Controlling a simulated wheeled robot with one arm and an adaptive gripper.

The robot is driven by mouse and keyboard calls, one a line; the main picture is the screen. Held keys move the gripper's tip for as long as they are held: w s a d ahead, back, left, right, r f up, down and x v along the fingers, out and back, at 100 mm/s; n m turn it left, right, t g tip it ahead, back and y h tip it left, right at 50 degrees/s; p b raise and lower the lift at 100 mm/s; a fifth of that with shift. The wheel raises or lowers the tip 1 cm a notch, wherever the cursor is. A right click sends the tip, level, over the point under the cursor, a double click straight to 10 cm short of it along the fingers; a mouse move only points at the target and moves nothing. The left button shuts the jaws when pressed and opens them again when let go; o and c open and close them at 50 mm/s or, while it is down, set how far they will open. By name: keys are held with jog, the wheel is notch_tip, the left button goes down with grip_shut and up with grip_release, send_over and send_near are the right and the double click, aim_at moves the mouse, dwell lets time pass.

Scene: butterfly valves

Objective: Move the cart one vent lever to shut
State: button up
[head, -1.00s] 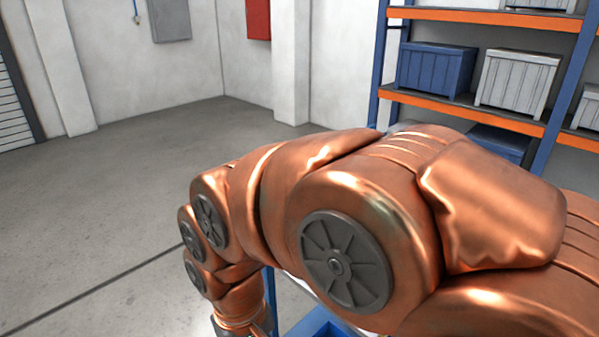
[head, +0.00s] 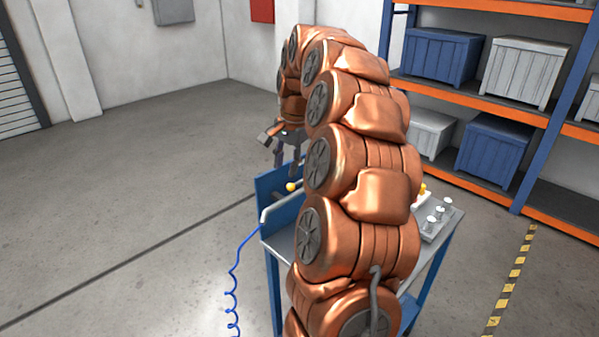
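The cart (head: 450,235) has a grey top and blue frame, and my copper arm hides much of its middle. A yellow ball knob (head: 291,187) shows near its left end, beside the blue back panel (head: 272,190). I cannot tell whether this knob belongs to the vent lever, and the valve body is hidden. My gripper (head: 287,168) points down, just above and behind the knob. Its dark fingers are apart with nothing visible between them, and it looks clear of the knob.
A block with several white knobs (head: 437,217) and a small yellow-topped part (head: 422,191) sit on the cart's right. A coiled blue hose (head: 234,285) hangs at the left. A shelf rack (head: 540,115) with crates stands behind right. The left floor is clear.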

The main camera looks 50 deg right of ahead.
jog(key=m, duration=0.2)
send_near(300, 183)
jog(key=shift+w+a+f+p, duration=0.1)
jog(key=shift+w+f+p, duration=0.35)
jog(key=shift+f, duration=0.8)
jog(key=shift+w+f+p, duration=0.15)
jog(key=shift+f+p, duration=0.45)
jog(key=shift+f, duration=0.65)
jog(key=shift+w+f+p, duration=0.3)
jog(key=shift+f+p, duration=0.25)
jog(key=shift+f, duration=0.65)
jog(key=shift+c, duration=0.2)
grip_shut()
